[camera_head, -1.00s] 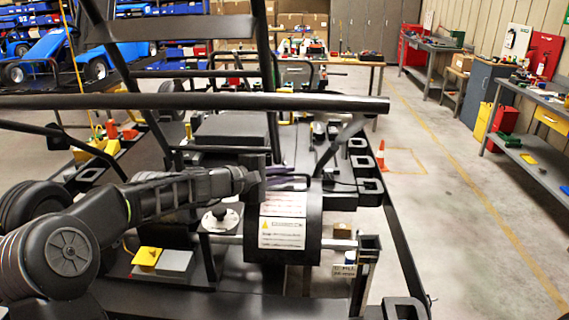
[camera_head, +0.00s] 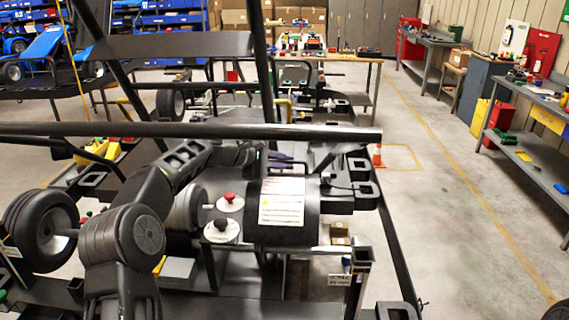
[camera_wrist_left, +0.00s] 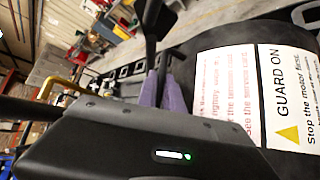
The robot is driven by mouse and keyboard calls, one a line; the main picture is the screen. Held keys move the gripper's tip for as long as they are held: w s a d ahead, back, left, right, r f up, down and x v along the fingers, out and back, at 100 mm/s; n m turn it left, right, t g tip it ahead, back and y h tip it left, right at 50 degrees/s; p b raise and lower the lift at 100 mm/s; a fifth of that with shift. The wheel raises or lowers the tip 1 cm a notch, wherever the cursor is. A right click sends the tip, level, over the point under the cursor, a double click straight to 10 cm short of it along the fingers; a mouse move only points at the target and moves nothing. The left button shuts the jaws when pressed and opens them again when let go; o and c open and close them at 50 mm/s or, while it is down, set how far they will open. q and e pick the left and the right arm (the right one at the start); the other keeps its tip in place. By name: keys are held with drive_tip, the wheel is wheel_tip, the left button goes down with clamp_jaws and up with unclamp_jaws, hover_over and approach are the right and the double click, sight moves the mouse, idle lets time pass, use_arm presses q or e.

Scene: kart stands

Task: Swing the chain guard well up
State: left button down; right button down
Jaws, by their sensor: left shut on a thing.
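The chain guard (camera_head: 312,222) is a dark, rounded cover with a white label, over a metal shaft on the kart stand. In the left wrist view the guard (camera_wrist_left: 215,45) shows its label reading GUARD ON with a yellow triangle. My left gripper (camera_head: 284,162) is at the guard's far upper side, above the label. In the wrist view its purple-grey fingers (camera_wrist_left: 162,88) are close together around a dark part beside the guard. That part is mostly hidden, so its exact shape cannot be told. My right gripper is in neither view.
A long black bar (camera_head: 200,131) crosses in front of my left arm, above the guard. Red (camera_head: 230,197) and black (camera_head: 220,226) knobs stand left of the guard. A kart wheel (camera_head: 45,228) is at the left. The floor (camera_head: 440,220) to the right is clear.

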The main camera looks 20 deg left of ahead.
use_arm(q)
drive_tip(key=c, duration=1.8)
unclamp_jaws()
drive_tip(key=shift+o, duration=0.2)
drive_tip(key=shift+s+a+r+b, duration=0.25)
drive_tip(key=shift+s+a+b, duration=0.15)
drive_tip(key=shift+a, duration=0.05)
drive_tip(key=b+v, duration=0.2)
drive_tip(key=v, duration=0.4)
drive_tip(key=shift+s+a+r, duration=0.1)
drive_tip(key=shift+s+r, duration=0.05)
drive_tip(key=shift+s, duration=0.1)
